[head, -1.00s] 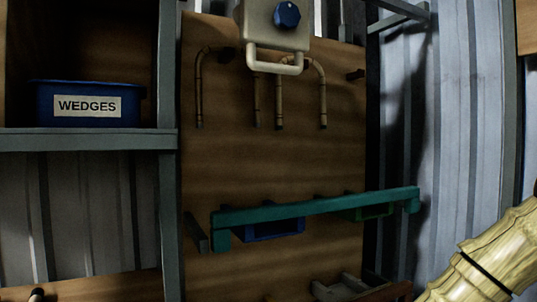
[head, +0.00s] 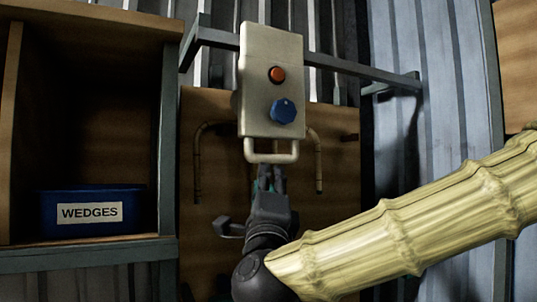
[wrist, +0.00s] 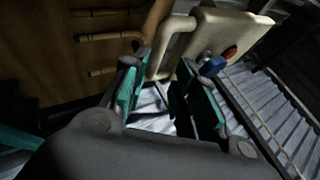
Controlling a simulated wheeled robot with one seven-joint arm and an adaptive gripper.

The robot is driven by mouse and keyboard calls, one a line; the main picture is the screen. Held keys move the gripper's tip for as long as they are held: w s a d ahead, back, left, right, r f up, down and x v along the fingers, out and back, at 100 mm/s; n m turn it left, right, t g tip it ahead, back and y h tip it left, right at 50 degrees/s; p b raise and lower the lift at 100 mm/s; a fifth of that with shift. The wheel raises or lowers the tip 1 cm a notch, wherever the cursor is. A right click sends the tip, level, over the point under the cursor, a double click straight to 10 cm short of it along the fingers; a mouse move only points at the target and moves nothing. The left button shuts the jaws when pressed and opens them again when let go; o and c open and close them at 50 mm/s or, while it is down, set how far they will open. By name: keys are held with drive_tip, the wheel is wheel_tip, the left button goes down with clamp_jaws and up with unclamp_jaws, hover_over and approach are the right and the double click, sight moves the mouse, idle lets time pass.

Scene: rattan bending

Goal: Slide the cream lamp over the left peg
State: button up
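A cream box-like unit (head: 271,80) with an orange button, a blue knob and a looped handle (head: 271,157) hangs upright in front of the board in the head view. I cannot tell whether it is the lamp. My gripper (head: 268,175) is just below the handle, pointing up. In the wrist view the teal-padded fingers of my gripper (wrist: 163,70) are apart, with the cream handle (wrist: 172,35) at their tips; contact is unclear. A short dark peg (head: 349,137) sticks out at the board's right. No left peg can be made out clearly; the unit covers part of the board.
Curved rattan canes (head: 197,165) hang on the wooden board (head: 215,190) behind the unit. A grey metal rail (head: 345,67) runs above, behind the unit. A blue bin labelled WEDGES (head: 91,212) sits on a shelf at left.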

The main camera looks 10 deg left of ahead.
sight(268, 160)
drive_tip(key=p+x, duration=0.4)
drive_tip(key=x, duration=0.4)
drive_tip(key=shift+w+a+r+p, duration=0.15)
drive_tip(key=shift+w+p, duration=0.1)
drive_tip(key=shift+p, duration=0.05)
drive_tip(key=shift+p+x, duration=0.35)
drive_tip(key=shift+x, duration=0.5)
drive_tip(key=shift+w, duration=0.15)
clamp_jaws()
